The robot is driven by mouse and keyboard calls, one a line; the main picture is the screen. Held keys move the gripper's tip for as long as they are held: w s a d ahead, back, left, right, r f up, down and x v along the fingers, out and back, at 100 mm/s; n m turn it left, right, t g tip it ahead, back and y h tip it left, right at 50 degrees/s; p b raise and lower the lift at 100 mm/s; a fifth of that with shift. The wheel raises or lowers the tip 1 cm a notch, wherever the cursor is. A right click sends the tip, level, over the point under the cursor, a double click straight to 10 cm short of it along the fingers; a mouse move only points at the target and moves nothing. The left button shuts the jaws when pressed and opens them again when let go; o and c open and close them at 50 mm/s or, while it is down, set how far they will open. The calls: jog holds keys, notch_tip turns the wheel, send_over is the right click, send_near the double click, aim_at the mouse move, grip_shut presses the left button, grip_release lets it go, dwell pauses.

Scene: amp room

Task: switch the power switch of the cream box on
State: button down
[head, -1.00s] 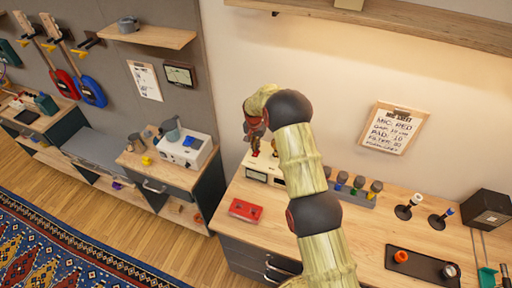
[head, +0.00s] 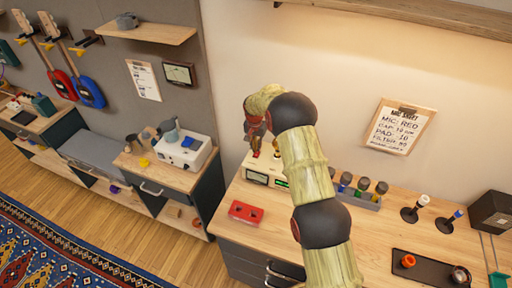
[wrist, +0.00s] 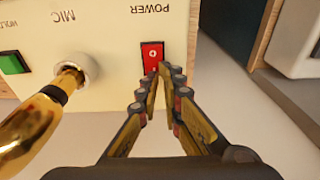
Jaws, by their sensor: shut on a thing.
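The cream box (head: 259,166) stands at the left end of the right-hand bench, its front partly hidden by my arm. The switch carries white marks; I cannot tell which side is pressed. My gripper (wrist: 168,70) is closed to a narrow gap, its fingertips at the switch's lower right edge and overlapping it. My gripper also shows at the box in the head view (head: 254,148).
A gold plug (wrist: 35,120) sits in the MIC socket, left of my fingers in the wrist view. A green square (wrist: 12,63) is farther left. A red box (head: 245,212) lies in front of the cream box. Several knobbed pieces (head: 360,190) stand to the right.

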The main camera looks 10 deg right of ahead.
aim_at(255, 154)
jog(key=shift+s+a+f+g, duration=0.15)
jog(key=shift+s+f, duration=0.15)
jog(key=shift+s, duration=0.25)
jog(key=shift+s+f+g, duration=0.15)
jog(key=shift+s+f, duration=0.15)
jog(key=shift+s, duration=0.2)
jog(key=shift+r, duration=0.45)
notch_tip(255, 154, up, 14)
jog(key=shift+s+a, duration=0.2)
jog(key=shift+a, duration=0.25)
jog(key=shift+r, duration=0.1)
